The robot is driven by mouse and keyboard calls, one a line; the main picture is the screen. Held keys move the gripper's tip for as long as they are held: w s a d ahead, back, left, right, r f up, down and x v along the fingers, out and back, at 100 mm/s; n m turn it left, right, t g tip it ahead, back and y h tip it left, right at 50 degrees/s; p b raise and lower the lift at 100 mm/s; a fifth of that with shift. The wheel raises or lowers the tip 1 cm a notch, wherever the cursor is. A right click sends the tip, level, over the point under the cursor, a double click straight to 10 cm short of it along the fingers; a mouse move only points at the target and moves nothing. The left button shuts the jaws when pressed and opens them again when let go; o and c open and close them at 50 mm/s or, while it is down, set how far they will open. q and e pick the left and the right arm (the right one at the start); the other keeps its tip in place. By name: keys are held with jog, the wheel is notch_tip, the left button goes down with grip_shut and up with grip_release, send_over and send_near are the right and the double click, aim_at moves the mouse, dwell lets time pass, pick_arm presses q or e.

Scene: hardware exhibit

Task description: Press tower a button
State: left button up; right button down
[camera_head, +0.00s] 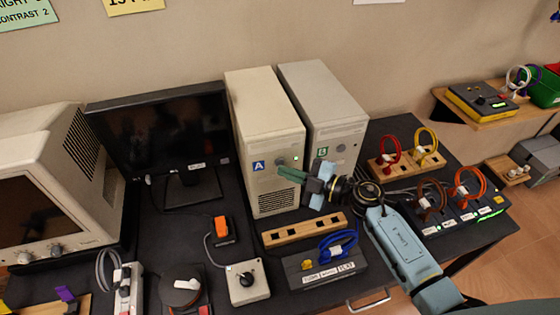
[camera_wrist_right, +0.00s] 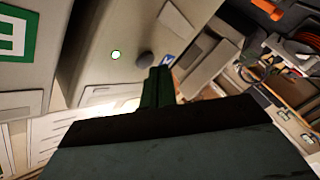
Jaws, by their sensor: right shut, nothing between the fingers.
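Tower A (camera_head: 272,188) is a beige upright case with a blue A label (camera_head: 259,166) on its front. In the wrist view its dark round button (camera_wrist_right: 145,60) sits between a lit green light (camera_wrist_right: 116,54) and the partly hidden blue label (camera_wrist_right: 170,61). My right gripper (camera_head: 281,170) is shut and empty, its tips in front of tower A's face by the button. In the wrist view the shut fingers (camera_wrist_right: 158,76) appear just beside the button; I cannot tell whether they touch it. My left gripper is not in view.
Tower B (camera_head: 340,132), with a green B label (camera_head: 322,152), stands close on the right. A black monitor (camera_head: 160,130) stands on the left. A wooden block (camera_head: 300,231), a blue-cable box (camera_head: 322,268) and a knob box (camera_head: 247,283) lie in front.

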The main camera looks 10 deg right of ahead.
jog(key=shift+s, duration=0.2)
jog(key=s+p, duration=0.3)
jog(key=s, duration=0.3)
jog(key=shift+d, duration=0.1)
jog(key=shift+w, duration=0.1)
dwell(2.4)
